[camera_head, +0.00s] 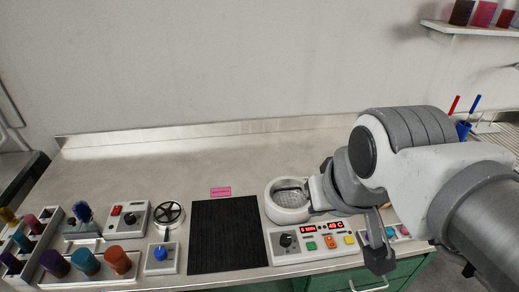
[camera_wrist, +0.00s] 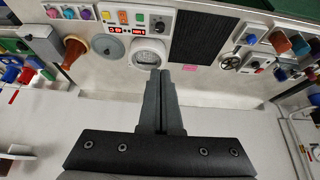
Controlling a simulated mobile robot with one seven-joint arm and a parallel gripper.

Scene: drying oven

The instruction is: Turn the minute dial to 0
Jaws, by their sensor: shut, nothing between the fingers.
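The white control panel (camera_head: 330,256) stands at the bench front, with a black dial (camera_head: 287,240) at its left end beside red displays (camera_head: 322,228) and coloured buttons. The left display seems to read minutes, its digit too small to be sure; the other reads about 49 C. In the wrist view the panel is upside down at the top, with the dial (camera_wrist: 158,25) at its right end. My gripper (camera_wrist: 162,72) is shut and empty, its fingertips apart from the dial. In the head view my arm hides part of the area right of the round white chamber (camera_head: 289,210).
A black mat (camera_head: 225,236) lies left of the panel. A blue-knobbed box (camera_head: 160,256), a black handwheel (camera_head: 169,215) and a red-switch box (camera_head: 128,218) stand further left. A grey round lid (camera_wrist: 107,47) and a brown cone (camera_wrist: 74,50) are near the chamber. The back of the bench is clear.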

